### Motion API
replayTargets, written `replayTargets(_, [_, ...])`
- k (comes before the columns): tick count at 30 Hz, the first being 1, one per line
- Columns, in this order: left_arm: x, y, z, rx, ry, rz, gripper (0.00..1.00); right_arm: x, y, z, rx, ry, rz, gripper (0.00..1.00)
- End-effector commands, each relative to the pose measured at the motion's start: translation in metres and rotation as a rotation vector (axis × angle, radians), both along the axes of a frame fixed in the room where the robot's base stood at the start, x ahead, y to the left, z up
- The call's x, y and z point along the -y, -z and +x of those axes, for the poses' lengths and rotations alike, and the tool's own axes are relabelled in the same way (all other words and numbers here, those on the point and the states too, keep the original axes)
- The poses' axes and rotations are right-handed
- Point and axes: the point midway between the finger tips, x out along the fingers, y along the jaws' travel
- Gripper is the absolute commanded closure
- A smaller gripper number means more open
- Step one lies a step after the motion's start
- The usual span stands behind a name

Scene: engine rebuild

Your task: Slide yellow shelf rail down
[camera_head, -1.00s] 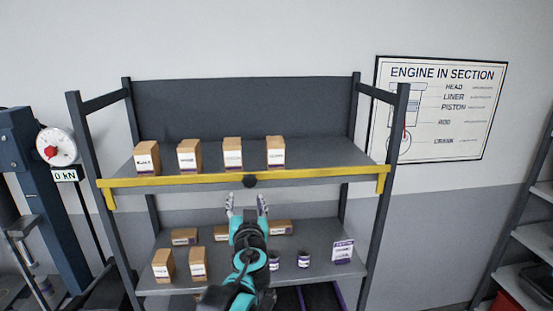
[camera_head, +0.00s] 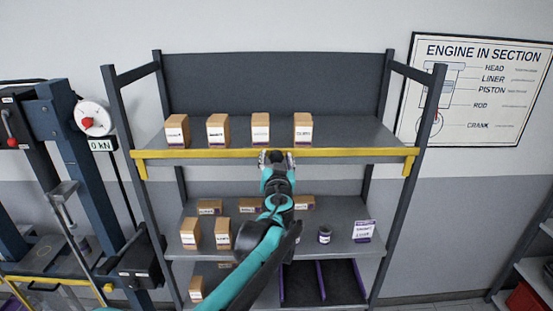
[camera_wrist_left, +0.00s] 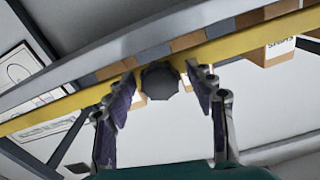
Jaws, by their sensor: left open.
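The yellow shelf rail (camera_head: 350,152) runs straight along the front edge of the upper shelf, with a short bent-down end at each side. In the left wrist view the rail (camera_wrist_left: 240,43) crosses the picture at a slant, with a dark round knob (camera_wrist_left: 160,82) at its middle. My left gripper (camera_head: 277,157) is open, its fingertips up at the rail's middle. In the wrist view its two fingers (camera_wrist_left: 163,88) stand on either side of the knob, with gaps visible. In the head view the gripper mostly hides the knob. My right gripper is not in view.
Several labelled boxes (camera_head: 218,131) stand on the upper shelf just behind the rail. The lower shelf (camera_head: 345,243) holds more boxes, a dark jar (camera_head: 324,235) and a white-labelled card (camera_head: 363,231). A blue press frame (camera_head: 80,160) stands at the left. Shelf posts (camera_head: 416,165) flank the rail.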

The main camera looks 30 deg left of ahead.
Motion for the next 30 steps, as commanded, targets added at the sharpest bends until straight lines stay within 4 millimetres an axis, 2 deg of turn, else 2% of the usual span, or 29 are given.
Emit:
replayTargets(2, [0.0,0.0,0.0,0.0,0.0,0.0,0.48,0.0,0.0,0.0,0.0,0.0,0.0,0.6])
replayTargets(6, [0.0,0.0,0.0,0.0,0.0,0.0,0.85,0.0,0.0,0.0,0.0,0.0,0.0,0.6])
replayTargets(8, [0.0,0.0,0.0,0.0,0.0,0.0,1.0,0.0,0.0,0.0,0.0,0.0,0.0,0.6])
replayTargets(14, [0.0,0.003,0.0,0.0,0.0,0.0,1.0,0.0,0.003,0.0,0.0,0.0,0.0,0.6])
replayTargets(17, [0.0,0.014,0.0,0.0,0.0,0.0,1.0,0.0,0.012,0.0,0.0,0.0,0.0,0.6])
replayTargets(25, [0.0,0.061,0.0,0.0,0.0,0.0,1.0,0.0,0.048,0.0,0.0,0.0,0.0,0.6])
replayTargets(30, [0.0,0.066,-0.001,0.0,0.0,-0.001,1.0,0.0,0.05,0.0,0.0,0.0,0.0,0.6])
